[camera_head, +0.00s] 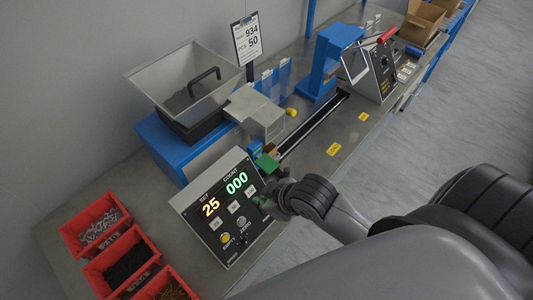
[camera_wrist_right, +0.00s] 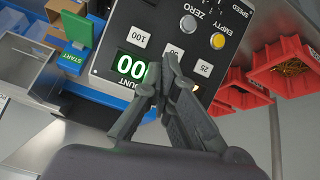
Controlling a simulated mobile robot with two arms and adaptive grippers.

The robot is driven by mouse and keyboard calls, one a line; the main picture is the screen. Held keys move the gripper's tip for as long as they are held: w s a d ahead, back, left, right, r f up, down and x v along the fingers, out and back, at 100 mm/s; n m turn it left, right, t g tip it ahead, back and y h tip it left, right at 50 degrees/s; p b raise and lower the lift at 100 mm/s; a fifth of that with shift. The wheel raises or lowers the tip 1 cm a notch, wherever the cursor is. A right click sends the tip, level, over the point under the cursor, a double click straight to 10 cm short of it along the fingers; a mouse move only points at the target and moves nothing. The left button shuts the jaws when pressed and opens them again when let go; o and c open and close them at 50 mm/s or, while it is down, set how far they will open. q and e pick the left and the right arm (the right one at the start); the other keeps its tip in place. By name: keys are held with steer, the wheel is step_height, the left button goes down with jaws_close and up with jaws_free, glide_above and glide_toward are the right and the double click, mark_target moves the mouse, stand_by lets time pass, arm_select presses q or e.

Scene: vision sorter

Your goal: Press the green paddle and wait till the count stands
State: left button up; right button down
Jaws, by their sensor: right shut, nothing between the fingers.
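The green paddle (camera_head: 266,161) stands at the far right corner of the control panel (camera_head: 205,232). It also shows upper left in the wrist view (camera_wrist_right: 77,30), above a green START label (camera_wrist_right: 71,60). The count display (camera_head: 237,183) reads 000 and the set display (camera_head: 211,206) reads 25. My right gripper (camera_head: 262,199) is shut and empty over the panel's right edge. In the wrist view its fingertips (camera_wrist_right: 168,62) are by the panel buttons, apart from the paddle, and one finger hides part of the count display (camera_wrist_right: 130,67). My left gripper is out of view.
A metal hopper (camera_head: 170,72) on a blue feeder stands behind the panel. A sign (camera_head: 247,40) reads 934 and 50. Red bins (camera_head: 126,257) with small parts stand at the left. A dark track (camera_head: 315,122) runs towards a blue stand (camera_head: 322,65).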

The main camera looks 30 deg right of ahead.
steer(key=w+a+r+n+t+y, duration=0.1)
steer(key=w+a+r+n+y, duration=0.1)
steer(key=w+n, duration=0.4)
step_height(320, 180, up, 2)
steer(key=n, duration=0.3)
glide_above(266, 163)
steer(key=shift+s+a+r+t+y, duration=0.1)
steer(key=shift+s+a+t+y, duration=0.05)
steer(key=shift+s+t+y, duration=0.2)
steer(key=shift+w, duration=0.15)
step_height(266, 163, down, 7)
steer(key=b, duration=0.7)
steer(key=shift+f+b, duration=0.4)
steer(key=shift+f, duration=0.5)
steer(key=shift+f, duration=0.15)
